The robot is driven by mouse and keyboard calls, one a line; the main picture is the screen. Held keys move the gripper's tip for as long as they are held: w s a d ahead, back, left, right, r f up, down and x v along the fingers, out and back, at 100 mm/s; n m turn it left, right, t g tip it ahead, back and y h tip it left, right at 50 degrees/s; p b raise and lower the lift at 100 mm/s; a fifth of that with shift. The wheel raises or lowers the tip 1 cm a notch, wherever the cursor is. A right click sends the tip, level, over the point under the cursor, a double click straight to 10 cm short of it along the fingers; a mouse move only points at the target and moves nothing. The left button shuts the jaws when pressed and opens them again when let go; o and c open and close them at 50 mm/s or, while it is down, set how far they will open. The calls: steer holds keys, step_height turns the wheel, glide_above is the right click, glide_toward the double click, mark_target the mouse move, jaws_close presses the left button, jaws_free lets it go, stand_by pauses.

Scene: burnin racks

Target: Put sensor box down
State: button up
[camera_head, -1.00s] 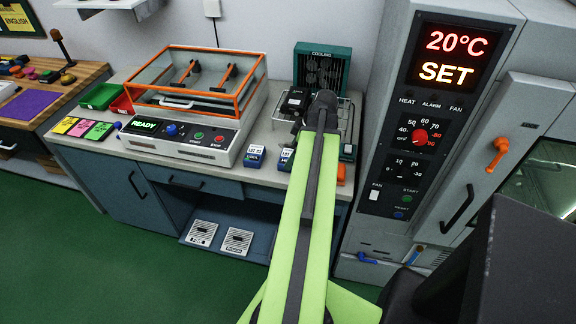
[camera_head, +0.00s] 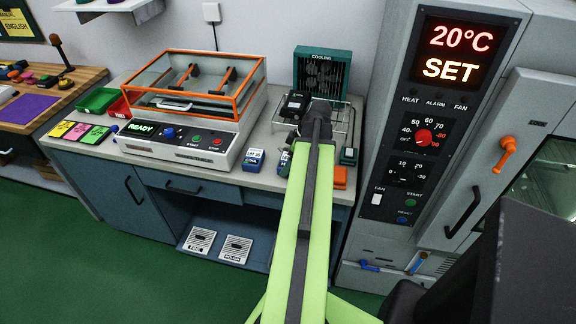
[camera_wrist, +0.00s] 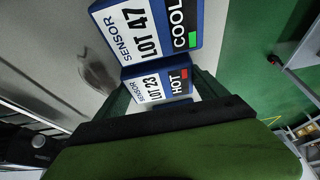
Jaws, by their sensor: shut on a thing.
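My gripper (camera_wrist: 165,92) is shut on a blue sensor box with a white label reading LOT 23 and HOT with a red mark (camera_wrist: 163,85); the box sits between the dark green fingers. A second blue sensor box, labelled LOT 47 and COOL with a green mark (camera_wrist: 152,28), stands just beyond it. In the head view the LOT 47 box (camera_head: 253,160) stands on the grey counter (camera_head: 215,175) in front of the oven-like unit. A blue box partly behind my arm (camera_head: 283,165) is close to its right. My fingertips are hidden there. I cannot tell whether the held box touches the counter.
A glass-lidded unit with an orange frame (camera_head: 195,85) reads READY. A teal cooling fan (camera_head: 322,73) and a wire rack (camera_head: 343,120) stand at the back right. An orange block (camera_head: 340,178) lies right of my arm. A tall chamber reading 20°C (camera_head: 405,110) bounds the right.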

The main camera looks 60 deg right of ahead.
step_height(320, 180, up, 10)
steer(key=p, duration=1)
steer(key=shift+r, duration=0.15)
steer(key=shift+a, duration=0.1)
